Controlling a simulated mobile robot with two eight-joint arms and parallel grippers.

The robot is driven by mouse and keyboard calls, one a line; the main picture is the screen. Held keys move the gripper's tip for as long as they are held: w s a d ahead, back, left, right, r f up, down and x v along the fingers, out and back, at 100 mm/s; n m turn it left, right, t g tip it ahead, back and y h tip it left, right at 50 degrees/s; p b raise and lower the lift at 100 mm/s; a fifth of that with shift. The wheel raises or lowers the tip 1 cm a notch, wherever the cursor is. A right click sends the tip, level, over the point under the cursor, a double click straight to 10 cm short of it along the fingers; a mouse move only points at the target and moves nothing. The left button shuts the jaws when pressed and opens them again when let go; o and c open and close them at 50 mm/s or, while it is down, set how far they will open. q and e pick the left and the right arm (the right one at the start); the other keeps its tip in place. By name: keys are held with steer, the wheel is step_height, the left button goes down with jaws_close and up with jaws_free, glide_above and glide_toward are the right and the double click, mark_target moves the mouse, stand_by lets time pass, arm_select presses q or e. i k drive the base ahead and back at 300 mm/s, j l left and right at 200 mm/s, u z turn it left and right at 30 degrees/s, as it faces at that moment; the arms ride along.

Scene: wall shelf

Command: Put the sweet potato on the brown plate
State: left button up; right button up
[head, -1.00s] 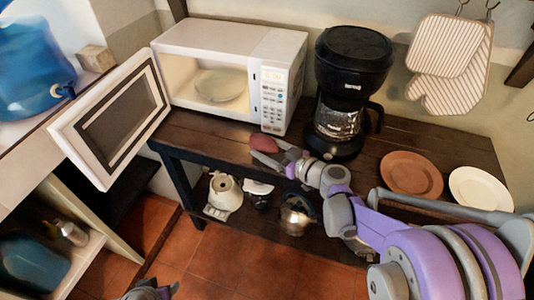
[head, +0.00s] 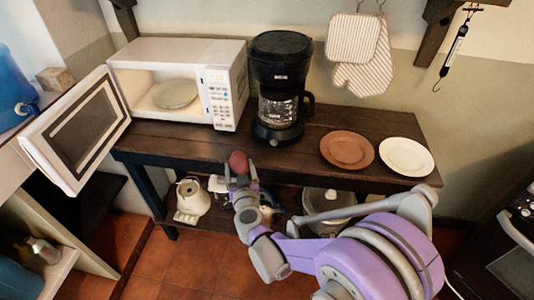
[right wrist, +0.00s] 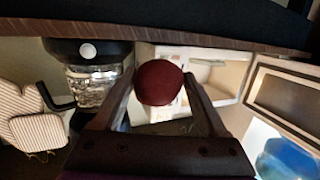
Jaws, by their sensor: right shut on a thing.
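The reddish-brown sweet potato (head: 239,162) is held in the tips of my right gripper (head: 240,180), which is shut on it, in front of the table's front edge. In the right wrist view the sweet potato (right wrist: 159,82) sits between the two fingers of the right gripper (right wrist: 160,92). The brown plate (head: 347,150) lies empty on the dark wooden table, to the right of the gripper and the coffee maker. My left gripper is not in view.
A white plate (head: 406,157) lies just right of the brown plate. A black coffee maker (head: 280,90) and a white microwave (head: 225,95) with its door (head: 78,135) open stand on the table.

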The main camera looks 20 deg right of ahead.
mark_target(345, 155)
steer(key=i+j, duration=0.15)
steer(key=j, duration=0.15)
steer(key=i+j, duration=0.2)
steer(key=j+z, duration=0.15)
steer(key=z, duration=0.35)
steer(key=i+j+z, duration=0.1)
steer(key=j+z, duration=0.15)
steer(key=z, duration=0.2)
steer(key=i+l+z, duration=0.15)
steer(key=i+z, duration=0.2)
steer(key=i, duration=0.15)
